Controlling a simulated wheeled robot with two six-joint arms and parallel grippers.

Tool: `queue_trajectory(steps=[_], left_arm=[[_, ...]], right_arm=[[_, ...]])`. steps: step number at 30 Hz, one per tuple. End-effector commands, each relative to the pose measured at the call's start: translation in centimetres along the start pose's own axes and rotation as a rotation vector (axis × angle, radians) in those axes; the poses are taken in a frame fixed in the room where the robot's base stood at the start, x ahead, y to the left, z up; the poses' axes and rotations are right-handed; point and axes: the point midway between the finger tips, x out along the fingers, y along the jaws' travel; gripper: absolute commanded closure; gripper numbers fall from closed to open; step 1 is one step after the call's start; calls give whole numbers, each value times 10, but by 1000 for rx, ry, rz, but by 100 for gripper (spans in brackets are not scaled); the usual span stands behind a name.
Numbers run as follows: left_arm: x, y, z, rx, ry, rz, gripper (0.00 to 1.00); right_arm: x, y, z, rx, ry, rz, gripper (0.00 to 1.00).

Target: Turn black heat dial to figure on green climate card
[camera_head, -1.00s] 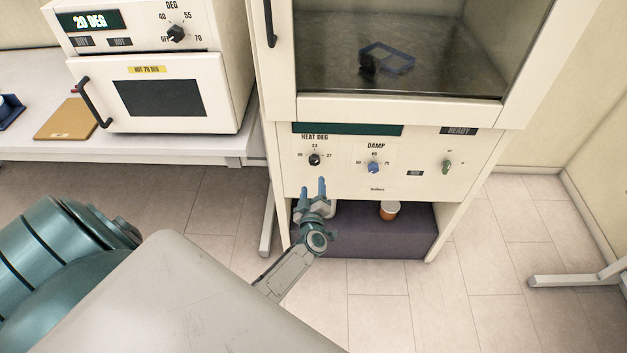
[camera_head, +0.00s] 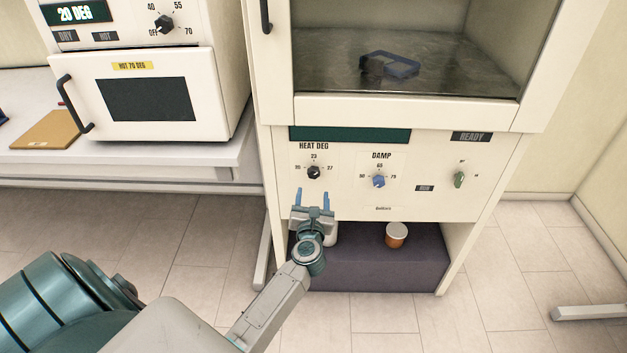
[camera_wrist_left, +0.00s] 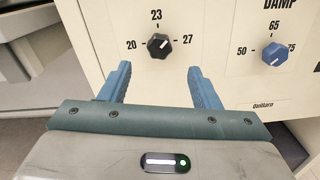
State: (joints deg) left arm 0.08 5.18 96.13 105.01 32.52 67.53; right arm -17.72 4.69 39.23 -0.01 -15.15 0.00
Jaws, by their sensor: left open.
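The black heat dial (camera_head: 314,172) sits on the white cabinet's control panel under the words HEAT DEG. In the left wrist view the dial (camera_wrist_left: 157,46) has the marks 20, 23 and 27 around it. My left gripper (camera_head: 312,195) is open and empty, just below the dial in the head view. In the left wrist view its blue fingers (camera_wrist_left: 160,80) stand apart, with the dial beyond and between their tips, not touched. No green climate card can be made out. My right gripper is not in view.
A blue DAMP dial (camera_head: 379,181) and a green knob (camera_head: 459,180) are to the right on the same panel. A white oven (camera_head: 145,95) stands on the table at left.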

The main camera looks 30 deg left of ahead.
Motion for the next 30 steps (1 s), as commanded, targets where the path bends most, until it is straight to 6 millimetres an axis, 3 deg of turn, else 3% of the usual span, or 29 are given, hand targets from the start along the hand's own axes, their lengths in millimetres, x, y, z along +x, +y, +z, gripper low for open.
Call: queue_trajectory(steps=[6,12,25,30], left_arm=[[45,1,2,6,-1,1,43],[73,0,0,6,0,0,43],[84,0,0,5,0,-1,43],[83,0,0,5,0,-1,75]], right_arm=[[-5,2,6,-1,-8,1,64],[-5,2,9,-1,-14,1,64],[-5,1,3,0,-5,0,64],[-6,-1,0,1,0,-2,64]])
